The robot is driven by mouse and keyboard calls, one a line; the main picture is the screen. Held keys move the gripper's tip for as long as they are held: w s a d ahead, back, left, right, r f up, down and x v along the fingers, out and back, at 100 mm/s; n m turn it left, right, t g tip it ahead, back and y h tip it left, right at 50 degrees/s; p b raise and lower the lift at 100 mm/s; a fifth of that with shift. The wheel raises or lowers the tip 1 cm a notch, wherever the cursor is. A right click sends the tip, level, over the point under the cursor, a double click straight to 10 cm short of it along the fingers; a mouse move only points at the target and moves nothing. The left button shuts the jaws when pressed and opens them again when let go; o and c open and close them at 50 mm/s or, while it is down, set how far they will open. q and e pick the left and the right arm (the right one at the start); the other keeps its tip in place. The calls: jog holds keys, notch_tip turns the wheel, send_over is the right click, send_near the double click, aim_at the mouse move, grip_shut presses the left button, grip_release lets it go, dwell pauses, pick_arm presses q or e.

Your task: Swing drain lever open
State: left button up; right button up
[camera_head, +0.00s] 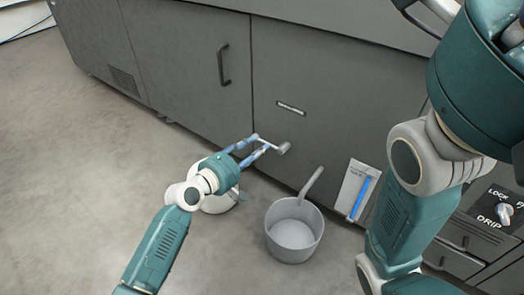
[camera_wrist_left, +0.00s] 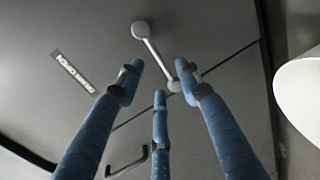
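The drain lever is a thin pale rod on the dark grey machine front. Its round pivot end (camera_head: 284,148) shows in the head view, and the rod (camera_wrist_left: 154,56) shows in the left wrist view. My left gripper (camera_head: 262,145) has its blue fingers spread. In the left wrist view, the open fingers (camera_wrist_left: 165,85) are around the lever's free end, with one finger on each side and a third below. I cannot tell whether any finger touches it. My right arm crosses the right side, but its gripper is out of view.
A grey bucket (camera_head: 293,236) stands on the floor under a pipe spout (camera_head: 311,182). A gauge with a blue strip (camera_head: 361,195) is right of it. A pale round object (camera_head: 219,204) is partly hidden behind my left wrist. A door handle (camera_head: 223,64) projects upper left. Floor at left is clear.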

aim_at(266, 142)
pick_arm(q)
jog(key=b+x, duration=0.1)
jog(key=x, duration=0.2)
jog(key=shift+w+d+b, duration=0.3)
jog(key=shift+f, duration=0.1)
grip_shut()
